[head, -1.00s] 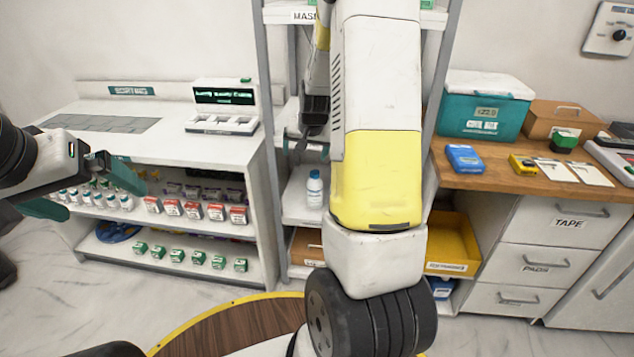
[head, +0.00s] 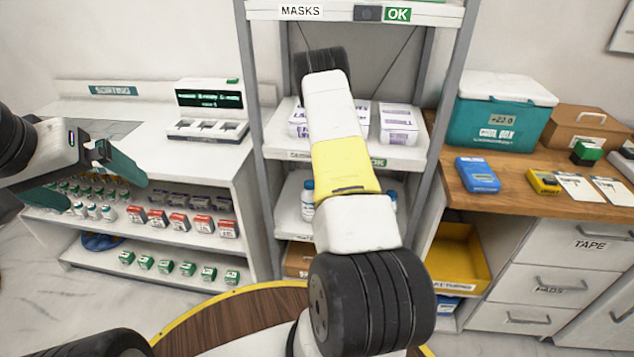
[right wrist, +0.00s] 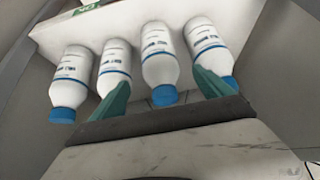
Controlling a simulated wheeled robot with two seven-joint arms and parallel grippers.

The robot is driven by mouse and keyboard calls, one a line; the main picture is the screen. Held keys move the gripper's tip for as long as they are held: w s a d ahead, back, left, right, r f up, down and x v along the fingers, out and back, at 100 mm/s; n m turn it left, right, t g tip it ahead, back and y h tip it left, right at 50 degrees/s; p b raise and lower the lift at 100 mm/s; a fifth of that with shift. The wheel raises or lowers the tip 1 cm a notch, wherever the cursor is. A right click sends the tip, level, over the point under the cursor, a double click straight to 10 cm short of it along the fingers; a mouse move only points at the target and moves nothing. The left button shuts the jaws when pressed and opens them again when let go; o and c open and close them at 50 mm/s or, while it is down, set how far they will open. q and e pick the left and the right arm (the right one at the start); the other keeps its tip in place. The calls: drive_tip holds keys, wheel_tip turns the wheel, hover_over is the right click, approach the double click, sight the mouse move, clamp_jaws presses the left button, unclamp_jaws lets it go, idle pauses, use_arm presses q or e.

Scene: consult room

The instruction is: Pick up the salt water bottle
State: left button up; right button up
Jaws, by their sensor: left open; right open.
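White bottles with blue caps and blue-striped labels stand on a shelf of the rack; one bottle (head: 307,199) shows left of my right arm in the head view, and part of another (head: 393,200) right of it. In the right wrist view several such bottles appear in a row, caps downward in the picture; label text is too small to read. My right gripper (right wrist: 165,92) is open, its green fingers either side of the third bottle from the left (right wrist: 160,58); contact cannot be told. My arm hides that gripper in the head view. My left gripper (head: 100,188) is open and empty.
The rack's upper shelf (head: 407,152) holds white boxes. A sorting counter (head: 215,150) with stocked shelves stands left, near my left gripper. A wooden counter (head: 510,190) with a teal cool box (head: 495,120) stands right. A yellow bin (head: 458,258) is below it.

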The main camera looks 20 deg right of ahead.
drive_tip(key=x, duration=0.8)
drive_tip(key=shift+w+d+f, duration=0.2)
drive_tip(key=shift+w+f, duration=0.05)
drive_tip(key=shift+f, duration=0.05)
drive_tip(key=shift+c, duration=0.2)
drive_tip(key=c, duration=1.8)
drive_tip(key=shift+r, duration=0.1)
clamp_jaws()
